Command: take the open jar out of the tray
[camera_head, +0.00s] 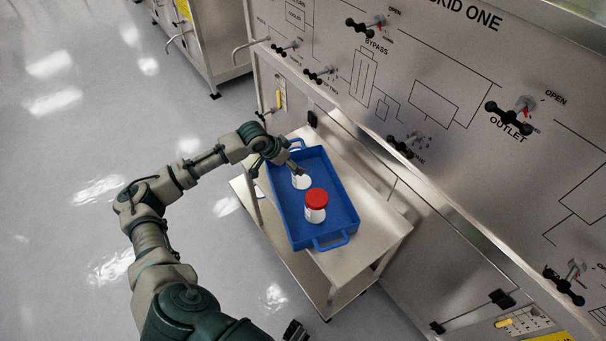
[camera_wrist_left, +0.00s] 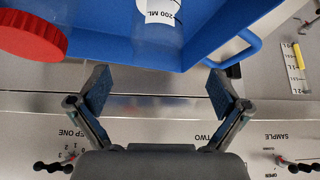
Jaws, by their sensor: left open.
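The open jar (camera_head: 301,182) is a clear jar with a white label and no lid, standing in the blue tray (camera_head: 343,198). In the left wrist view the jar (camera_wrist_left: 157,35) shows its "200 ML" label, cut by the top edge. My left gripper (camera_head: 295,168) is at the jar's far side in the head view and hides part of it. In the wrist view the left gripper's (camera_wrist_left: 160,92) fingers are spread wide, with nothing between them; the jar is beyond the tips. My right gripper is not clearly visible.
A jar with a red lid (camera_head: 316,199) stands close beside the open jar in the tray. The tray rests on a metal cart (camera_head: 376,236) against a panel (camera_head: 440,70) with protruding valve handles. The floor at the left is clear.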

